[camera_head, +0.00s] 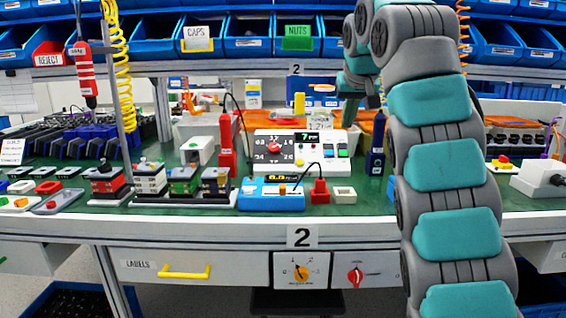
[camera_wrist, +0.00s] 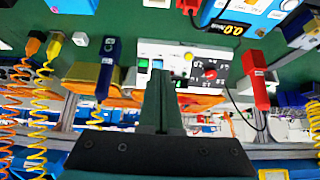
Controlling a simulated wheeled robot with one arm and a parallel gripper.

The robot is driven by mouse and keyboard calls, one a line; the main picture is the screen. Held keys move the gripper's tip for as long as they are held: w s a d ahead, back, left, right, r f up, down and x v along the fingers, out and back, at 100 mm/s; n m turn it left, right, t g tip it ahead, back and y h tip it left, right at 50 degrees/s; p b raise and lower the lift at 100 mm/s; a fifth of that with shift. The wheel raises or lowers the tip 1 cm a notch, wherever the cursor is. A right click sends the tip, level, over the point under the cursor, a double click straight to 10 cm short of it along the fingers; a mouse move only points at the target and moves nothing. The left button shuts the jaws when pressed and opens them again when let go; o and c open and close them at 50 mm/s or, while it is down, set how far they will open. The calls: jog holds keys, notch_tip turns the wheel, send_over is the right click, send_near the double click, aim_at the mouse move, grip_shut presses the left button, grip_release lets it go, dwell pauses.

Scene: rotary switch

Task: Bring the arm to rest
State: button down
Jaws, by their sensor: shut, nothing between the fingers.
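My gripper (camera_wrist: 158,74) is shut and empty in the wrist view, its fingers together in front of the white panel. In the head view my teal and grey arm rises at the right and bends down over the bench; my gripper there is partly hidden behind the arm and hard to make out. The white panel (camera_head: 312,165) stands on the green bench top with a red rotary knob (camera_head: 275,146), a small display and several buttons. The knob also shows in the wrist view (camera_wrist: 210,72), to the right of the fingers and apart from them.
A blue meter (camera_head: 270,200) lies before the panel. A red handheld tool (camera_head: 227,145) stands left of it and a dark blue one (camera_head: 376,150) right. Two more rotary switches, one orange (camera_head: 301,273) and one red (camera_head: 355,275), are on the bench front. Blue bins line the shelf above.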

jog(key=s+f+g, duration=0.3)
jog(key=s+f, duration=0.9)
jog(key=s, duration=0.4)
jog(key=s+f+g, duration=0.3)
jog(key=s+f, duration=0.9)
jog(key=s, duration=0.4)
jog(key=s+f+g, duration=0.3)
jog(key=s+f, duration=1)
jog(key=s, duration=0.3)
jog(key=shift+s, duration=0.3)
